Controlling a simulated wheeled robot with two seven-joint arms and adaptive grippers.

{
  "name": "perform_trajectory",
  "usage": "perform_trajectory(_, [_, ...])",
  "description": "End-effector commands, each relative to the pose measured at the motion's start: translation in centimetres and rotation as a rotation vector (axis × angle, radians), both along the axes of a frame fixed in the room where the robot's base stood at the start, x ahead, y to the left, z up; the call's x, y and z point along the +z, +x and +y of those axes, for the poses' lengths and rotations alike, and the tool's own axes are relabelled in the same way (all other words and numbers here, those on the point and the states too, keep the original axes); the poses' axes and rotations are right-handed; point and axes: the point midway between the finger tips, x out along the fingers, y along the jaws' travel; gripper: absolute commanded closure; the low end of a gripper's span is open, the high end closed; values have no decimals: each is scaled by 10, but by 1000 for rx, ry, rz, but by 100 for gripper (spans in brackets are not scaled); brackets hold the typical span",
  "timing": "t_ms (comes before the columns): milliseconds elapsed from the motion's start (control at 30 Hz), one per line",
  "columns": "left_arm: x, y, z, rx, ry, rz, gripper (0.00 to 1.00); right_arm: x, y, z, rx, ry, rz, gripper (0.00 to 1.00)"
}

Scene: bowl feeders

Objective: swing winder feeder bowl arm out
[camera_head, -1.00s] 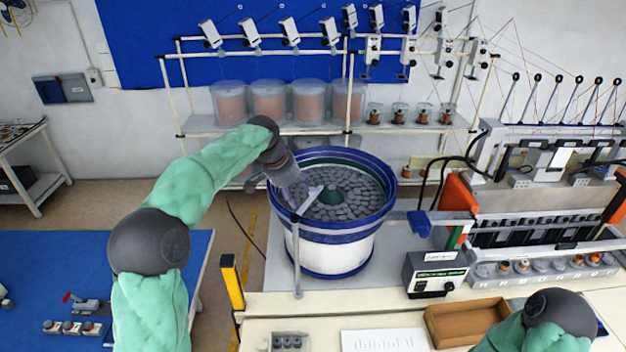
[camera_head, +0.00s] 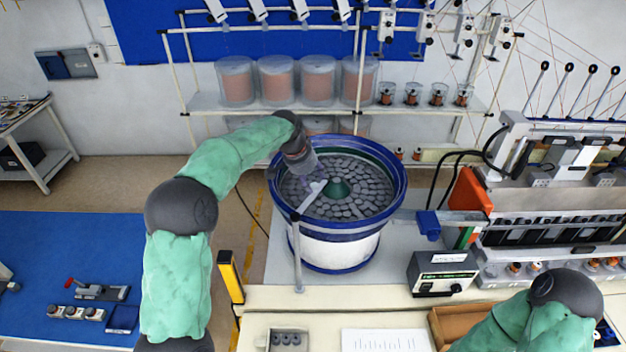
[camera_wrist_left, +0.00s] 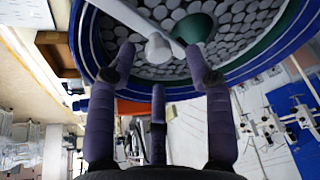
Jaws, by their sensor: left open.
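The feeder bowl (camera_head: 340,225) is blue-rimmed and white-sided, filled with grey round discs around a green centre cone (camera_head: 337,188). A pale bowl arm (camera_head: 310,197) on a thin upright post (camera_head: 297,255) reaches inward over the discs from the bowl's left front. My left gripper (camera_head: 312,178) is above the left part of the bowl, close to the arm's inner end. In the left wrist view, the open purple fingers (camera_wrist_left: 160,75) stand on either side of the arm's rounded tip (camera_wrist_left: 158,47). Contact cannot be told. My right gripper is out of view.
A control box (camera_head: 443,273) and the winding machine (camera_head: 560,205) stand right of the bowl. A yellow post (camera_head: 230,277) stands at the front left. A shelf with copper spools (camera_head: 276,80) is behind. A paper sheet (camera_head: 384,342) lies in front.

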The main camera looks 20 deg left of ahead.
Motion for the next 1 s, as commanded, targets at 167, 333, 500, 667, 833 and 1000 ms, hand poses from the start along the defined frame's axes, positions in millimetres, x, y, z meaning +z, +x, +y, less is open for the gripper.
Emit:
perform_trajectory(167, [-16, 6, -3, 1, 0, 1, 48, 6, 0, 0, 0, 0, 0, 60])
perform_trajectory(333, [-22, 8, -4, 1, 0, -1, 48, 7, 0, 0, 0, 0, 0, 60])
perform_trajectory(500, [-23, 8, -4, 1, 0, -1, 48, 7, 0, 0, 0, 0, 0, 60])
perform_trajectory(667, [-23, 8, -4, 1, 0, -1, 76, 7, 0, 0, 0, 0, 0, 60])
perform_trajectory(833, [-22, 9, -4, 1, 0, -1, 100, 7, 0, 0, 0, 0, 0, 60])
perform_trajectory(1000, [-22, 9, -6, 3, 0, -2, 100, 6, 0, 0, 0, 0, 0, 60])
